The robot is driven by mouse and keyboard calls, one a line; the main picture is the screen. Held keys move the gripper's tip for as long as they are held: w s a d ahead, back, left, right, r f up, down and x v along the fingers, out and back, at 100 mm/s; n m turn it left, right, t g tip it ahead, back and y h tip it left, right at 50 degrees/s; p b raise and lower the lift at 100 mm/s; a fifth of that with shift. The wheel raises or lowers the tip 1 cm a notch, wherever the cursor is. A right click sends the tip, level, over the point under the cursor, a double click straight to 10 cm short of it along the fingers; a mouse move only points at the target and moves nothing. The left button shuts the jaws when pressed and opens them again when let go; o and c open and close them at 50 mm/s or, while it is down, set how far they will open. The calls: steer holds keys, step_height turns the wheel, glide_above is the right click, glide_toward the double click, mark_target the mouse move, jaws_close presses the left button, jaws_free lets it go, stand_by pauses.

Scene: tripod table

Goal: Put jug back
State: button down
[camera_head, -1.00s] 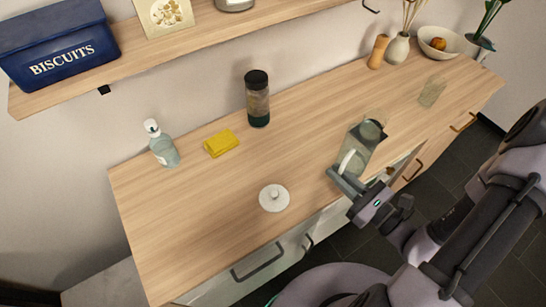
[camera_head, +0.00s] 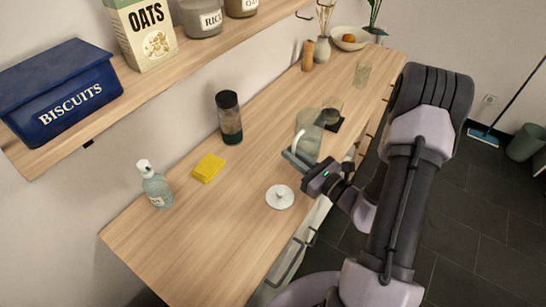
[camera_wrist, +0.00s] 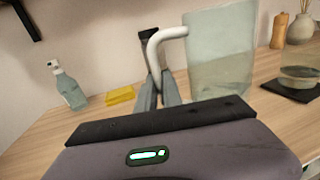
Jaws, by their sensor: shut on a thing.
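The jug (camera_head: 307,140) is a translucent grey-green glass vessel with a white handle (camera_wrist: 154,48). My gripper (camera_head: 296,158) is shut on the handle. In the wrist view, my gripper's fingers (camera_wrist: 161,88) close around the handle's lower part, and the jug (camera_wrist: 220,55) stands roughly upright to its right. I cannot tell whether the jug's base touches the worktop. A round white lid with a knob (camera_head: 279,197) lies on the worktop in front of the jug. A dark square mat (camera_head: 335,124) lies just behind and right of the jug, with a greenish glass object on it.
The wooden worktop (camera_head: 200,235) is clear at its front left. A yellow sponge (camera_head: 208,168), a soap bottle (camera_head: 155,184) and a dark-capped jar (camera_head: 229,117) stand along the wall. A drinking glass (camera_head: 362,73) is farther back. A shelf with a biscuit tin (camera_head: 60,90) hangs above.

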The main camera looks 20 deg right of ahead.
steer(key=shift+w+a+f+b, duration=0.5)
steer(key=shift+w+a+f, duration=0.15)
steer(key=shift+w, duration=0.3)
steer(key=shift+w+a+f+b, duration=0.45)
steer(key=shift+w+a+f, duration=0.2)
steer(key=shift+w, duration=0.3)
steer(key=shift+w+a+f+b, duration=0.55)
steer(key=shift+w+f, duration=0.2)
steer(key=shift+w, duration=0.2)
steer(key=shift+f, duration=0.2)
steer(key=c, duration=1.5)
jaws_free()
steer(key=shift+r, duration=0.1)
